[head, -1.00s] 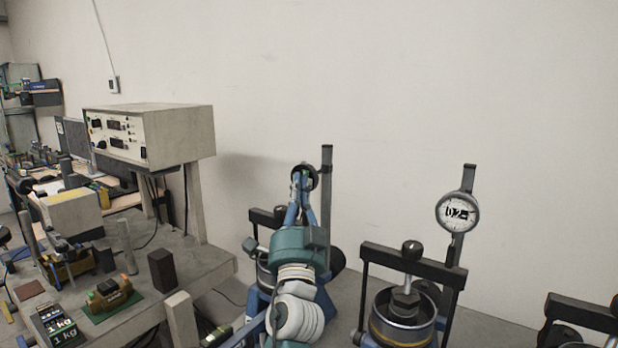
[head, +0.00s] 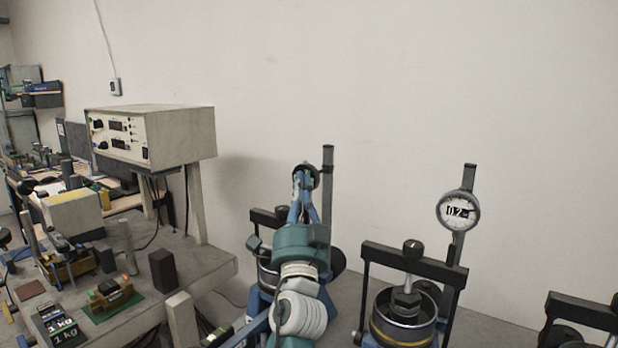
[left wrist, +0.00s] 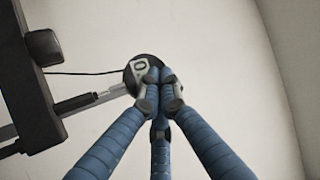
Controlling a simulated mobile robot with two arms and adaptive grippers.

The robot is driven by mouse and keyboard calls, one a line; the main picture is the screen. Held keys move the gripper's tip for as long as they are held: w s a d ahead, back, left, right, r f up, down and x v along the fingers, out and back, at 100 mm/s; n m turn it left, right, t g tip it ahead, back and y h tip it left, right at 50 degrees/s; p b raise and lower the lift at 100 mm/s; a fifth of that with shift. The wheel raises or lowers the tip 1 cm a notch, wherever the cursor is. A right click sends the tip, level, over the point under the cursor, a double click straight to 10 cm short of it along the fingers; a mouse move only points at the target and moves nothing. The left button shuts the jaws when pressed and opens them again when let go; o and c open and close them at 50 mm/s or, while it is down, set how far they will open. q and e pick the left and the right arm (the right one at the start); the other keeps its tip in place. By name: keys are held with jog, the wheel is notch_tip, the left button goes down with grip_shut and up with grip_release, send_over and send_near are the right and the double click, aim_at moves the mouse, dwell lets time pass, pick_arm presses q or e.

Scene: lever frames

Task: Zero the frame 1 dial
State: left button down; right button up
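The dial with a digit 0 on its label (left wrist: 139,68) is in the left wrist view. In the head view the same dial (head: 311,171) sits by an upright post, partly hidden by my fingers. My left gripper (head: 303,178) reaches up to this dial. In the left wrist view its blue fingers (left wrist: 160,82) are drawn together, their tips overlapping the dial's lower right part. Whether they touch it I cannot tell. The frame below (head: 265,217) is largely hidden by my arm. My right gripper is not in view.
A second frame (head: 412,262) to the right has a dial marked 02 (head: 458,211). Part of another frame (head: 583,314) shows at the right edge. A bench (head: 205,263) with a control box (head: 180,135) and small weights stands at the left.

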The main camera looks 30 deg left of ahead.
pick_arm(q)
jog(key=shift+s+r, duration=0.1)
jog(key=shift+r, duration=0.15)
jog(key=s, duration=0.2)
jog(key=s+p, duration=0.2)
jog(key=s, duration=0.1)
jog(key=shift+s+a+f, duration=0.2)
jog(key=shift+s+f, duration=0.05)
jog(key=shift+s, duration=0.05)
dwell(0.5)
